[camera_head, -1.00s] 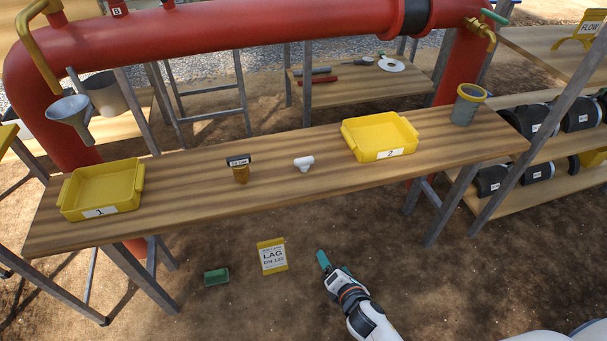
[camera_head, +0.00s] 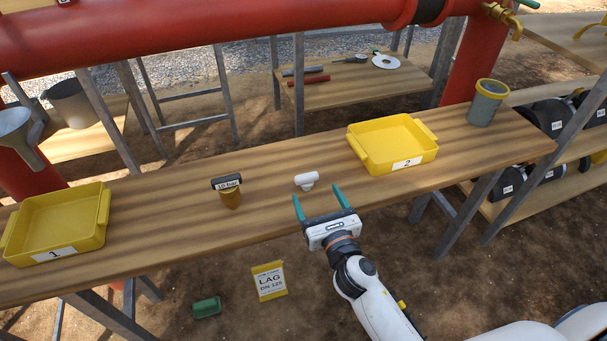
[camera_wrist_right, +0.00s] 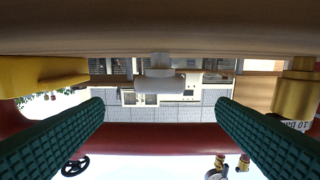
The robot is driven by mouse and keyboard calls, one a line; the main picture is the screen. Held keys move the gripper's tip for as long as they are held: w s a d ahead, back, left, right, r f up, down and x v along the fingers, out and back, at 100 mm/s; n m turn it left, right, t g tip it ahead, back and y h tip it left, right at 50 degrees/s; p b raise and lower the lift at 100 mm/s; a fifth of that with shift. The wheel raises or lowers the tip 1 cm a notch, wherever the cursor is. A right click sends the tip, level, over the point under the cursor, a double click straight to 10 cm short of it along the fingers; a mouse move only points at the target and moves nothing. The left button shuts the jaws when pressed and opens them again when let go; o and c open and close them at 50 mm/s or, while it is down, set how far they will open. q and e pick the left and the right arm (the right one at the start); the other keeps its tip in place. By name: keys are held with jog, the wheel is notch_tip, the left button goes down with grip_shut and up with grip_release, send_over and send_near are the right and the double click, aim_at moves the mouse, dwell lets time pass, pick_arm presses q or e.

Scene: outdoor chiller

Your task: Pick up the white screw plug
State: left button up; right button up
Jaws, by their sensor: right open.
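The white screw plug (camera_head: 306,180) lies on the wooden bench, between the brass piece and the yellow tray marked 2. My right gripper (camera_head: 320,205) is open and empty, its green fingers just in front of the plug at the bench's front edge. In the right wrist view, which appears upside down, the plug (camera_wrist_right: 160,82) shows between and beyond the two fingers (camera_wrist_right: 160,125), touching neither. My left gripper is not in view.
The bench (camera_head: 140,205) also carries a brass piece with a dark labelled top (camera_head: 229,195), tray 1 (camera_head: 60,225), tray 2 (camera_head: 392,145) and a grey cup (camera_head: 487,103). A red pipe (camera_head: 200,35) runs behind. Bare wood surrounds the plug.

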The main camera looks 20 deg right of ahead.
aim_at(308, 179)
jog(key=w, duration=0.8)
jog(key=shift+w+a, duration=0.1)
jog(key=shift+w, duration=0.65)
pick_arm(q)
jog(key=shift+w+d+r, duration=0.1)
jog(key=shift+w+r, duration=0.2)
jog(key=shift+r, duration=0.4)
pick_arm(e)
jog(key=shift+w, duration=0.1)
jog(key=c, duration=1.1)
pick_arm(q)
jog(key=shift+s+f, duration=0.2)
